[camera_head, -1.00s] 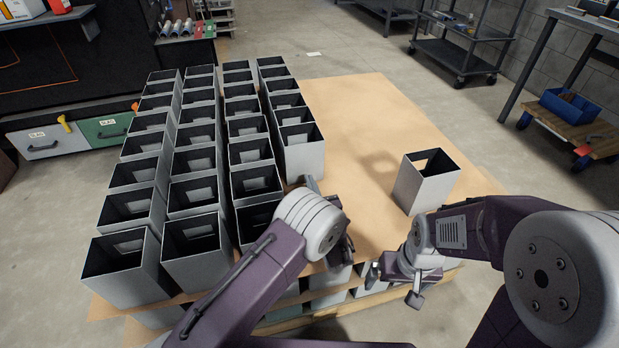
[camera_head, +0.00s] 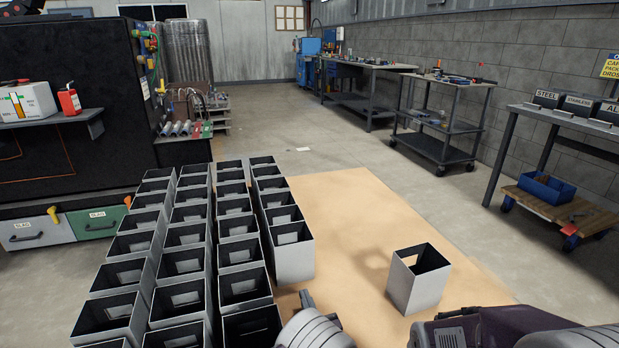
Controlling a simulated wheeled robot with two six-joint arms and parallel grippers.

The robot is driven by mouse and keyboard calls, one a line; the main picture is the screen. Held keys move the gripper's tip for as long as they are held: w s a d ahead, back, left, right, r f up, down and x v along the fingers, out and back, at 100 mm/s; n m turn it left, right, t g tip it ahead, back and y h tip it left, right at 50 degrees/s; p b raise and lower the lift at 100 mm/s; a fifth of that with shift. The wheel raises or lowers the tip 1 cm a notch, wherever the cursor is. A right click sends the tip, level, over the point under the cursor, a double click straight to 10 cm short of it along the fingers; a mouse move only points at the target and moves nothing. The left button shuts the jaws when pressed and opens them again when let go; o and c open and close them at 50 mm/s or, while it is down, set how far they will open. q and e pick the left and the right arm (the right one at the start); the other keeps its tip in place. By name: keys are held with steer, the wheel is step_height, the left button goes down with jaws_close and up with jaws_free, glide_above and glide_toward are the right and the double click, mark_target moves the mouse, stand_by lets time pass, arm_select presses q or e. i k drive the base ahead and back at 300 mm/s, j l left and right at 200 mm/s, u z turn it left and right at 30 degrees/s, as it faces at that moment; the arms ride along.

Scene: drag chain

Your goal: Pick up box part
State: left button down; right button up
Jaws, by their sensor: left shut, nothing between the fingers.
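Several open-topped grey box parts (camera_head: 295,262) stand upright in close rows on the left of a brown sheet (camera_head: 345,205). One single box part (camera_head: 415,285) stands upright and apart on the right of the sheet, with a cut-out in its wall. My left gripper (camera_head: 306,299) shows only in small part at the bottom middle, just in front of the right-hand row. It is shut and empty, and it is left of the single box part. My right arm shows at the bottom right, near the single box part; its gripper is out of the picture.
The sheet between the rows and the single box part is clear. A low trolley with a blue bin (camera_head: 546,187) stands at the right. A grey cart (camera_head: 440,125) and workbenches stand farther back. Drawers (camera_head: 35,232) are at the left.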

mark_target(420, 286)
steer(key=k+l, duration=0.2)
steer(key=k, duration=0.25)
steer(key=k+l, duration=0.25)
steer(key=k, duration=0.2)
